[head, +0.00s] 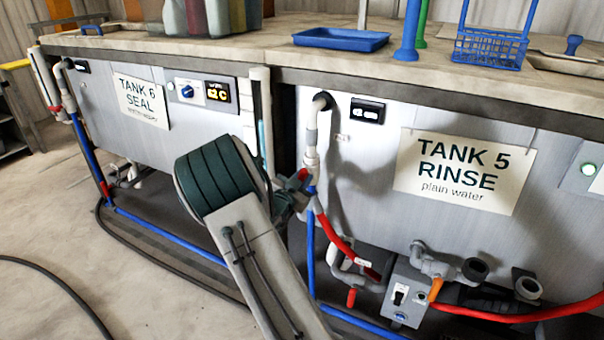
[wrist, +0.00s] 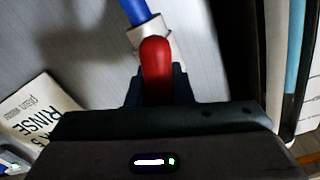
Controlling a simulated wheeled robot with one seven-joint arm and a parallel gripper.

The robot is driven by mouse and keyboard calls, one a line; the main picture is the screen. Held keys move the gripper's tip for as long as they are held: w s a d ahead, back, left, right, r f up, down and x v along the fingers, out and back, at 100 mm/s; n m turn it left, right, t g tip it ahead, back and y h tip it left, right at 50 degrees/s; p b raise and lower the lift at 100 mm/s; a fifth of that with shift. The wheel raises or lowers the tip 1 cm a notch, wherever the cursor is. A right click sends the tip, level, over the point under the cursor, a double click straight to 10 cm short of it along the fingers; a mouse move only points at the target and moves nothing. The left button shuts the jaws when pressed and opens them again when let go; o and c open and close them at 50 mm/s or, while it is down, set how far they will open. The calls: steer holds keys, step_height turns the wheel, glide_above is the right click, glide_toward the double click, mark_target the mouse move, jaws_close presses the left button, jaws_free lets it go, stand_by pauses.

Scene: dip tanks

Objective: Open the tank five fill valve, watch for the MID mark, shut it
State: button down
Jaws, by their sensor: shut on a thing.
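The tank five sign (head: 466,172) reads "TANK 5 RINSE plain water" on the grey tank front. A white pipe (head: 311,140) comes down at that tank's left end to a fitting with a red valve handle (head: 303,174) above a blue pipe (head: 311,245). My gripper (head: 296,190) is shut on the red handle, which shows between the dark jaws (wrist: 158,88) in the wrist view, against a white fitting (wrist: 150,33) and blue pipe (wrist: 134,10). A pale blue vertical tube (wrist: 294,60) stands at right there. I cannot make out a MID mark.
Below tank five are a red hose (head: 340,238), a grey switch box (head: 402,293) and grey pipe stubs (head: 475,268). Tank six (head: 142,102) stands to the left. A blue tray (head: 341,39) and blue basket (head: 489,48) sit on the worktop. Open floor lies at left.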

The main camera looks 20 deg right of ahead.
steer(key=shift+s+f+n+p, duration=0.1)
steer(key=shift+f+n+p, duration=0.1)
steer(key=shift+n+p, duration=1.3)
steer(key=shift+n+b, duration=0.4)
steer(key=shift+n, duration=0.1)
steer(key=c, duration=1.3)
jaws_free()
steer(key=shift+r, duration=0.1)
steer(key=shift+a, duration=0.15)
steer(key=p+v, duration=0.1)
steer(key=v, duration=1.2)
steer(key=shift+s+a+p, duration=0.1)
steer(key=shift+s+p, duration=0.15)
steer(key=shift+p, duration=0.05)
